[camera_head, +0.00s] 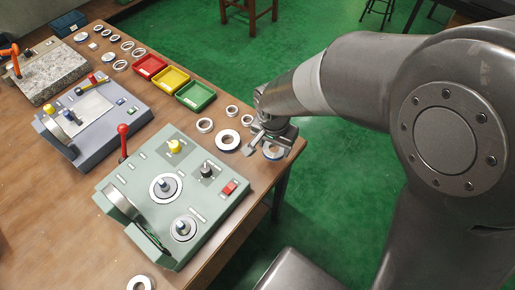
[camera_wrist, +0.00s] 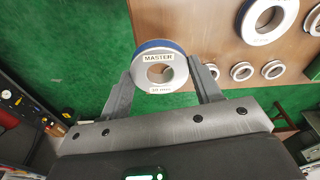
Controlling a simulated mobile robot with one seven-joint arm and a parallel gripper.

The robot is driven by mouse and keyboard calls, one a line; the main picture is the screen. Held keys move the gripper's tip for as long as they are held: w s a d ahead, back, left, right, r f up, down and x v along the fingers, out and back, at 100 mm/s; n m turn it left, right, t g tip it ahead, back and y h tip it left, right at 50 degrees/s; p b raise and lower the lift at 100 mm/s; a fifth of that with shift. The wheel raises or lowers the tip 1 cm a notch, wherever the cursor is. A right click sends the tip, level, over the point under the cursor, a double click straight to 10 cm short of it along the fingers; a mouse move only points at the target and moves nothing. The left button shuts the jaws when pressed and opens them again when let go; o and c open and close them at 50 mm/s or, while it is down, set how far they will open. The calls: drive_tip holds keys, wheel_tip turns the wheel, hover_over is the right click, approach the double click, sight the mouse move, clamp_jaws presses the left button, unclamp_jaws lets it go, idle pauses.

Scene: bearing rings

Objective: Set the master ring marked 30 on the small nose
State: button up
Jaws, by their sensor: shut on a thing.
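My gripper (camera_wrist: 163,82) is shut on a silver ring with a blue rim (camera_wrist: 160,52). The ring's label reads MASTER, with a lower line that looks like 30 mm but is small. In the head view the held ring (camera_head: 273,152) is at the table's right edge, below my wrist. The grey-green fixture (camera_head: 138,172) has two upright noses with bluish tips: an upper one (camera_head: 164,184) on a wider round face and a lower one (camera_head: 182,226) on a slightly narrower face. Both look bare. My gripper is up and right of them.
A large ring (camera_head: 227,140) and smaller rings (camera_head: 205,125) lie on the table (camera_head: 60,215) close left of my gripper. Red, yellow and green (camera_head: 196,95) trays lie farther back. Another ring (camera_head: 140,283) lies in front.

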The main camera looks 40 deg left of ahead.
drive_tip(key=w+d+r, duration=0.3)
drive_tip(key=d, duration=0.2)
wheel_tip(320, 180, up, 4)
drive_tip(key=n+y, duration=0.1)
drive_tip(key=n, duration=0.8)
hover_over(161, 182)
drive_tip(key=shift+w+g, duration=0.15)
drive_tip(key=shift+g, duration=0.15)
drive_tip(key=shift+s+f, duration=0.2)
drive_tip(key=shift+f, duration=1.8)
drive_tip(key=shift+f, duration=0.15)
drive_tip(key=shift+f, duration=2.2)
drive_tip(key=o, duration=1.4)
drive_tip(key=shift+c, duration=0.2)
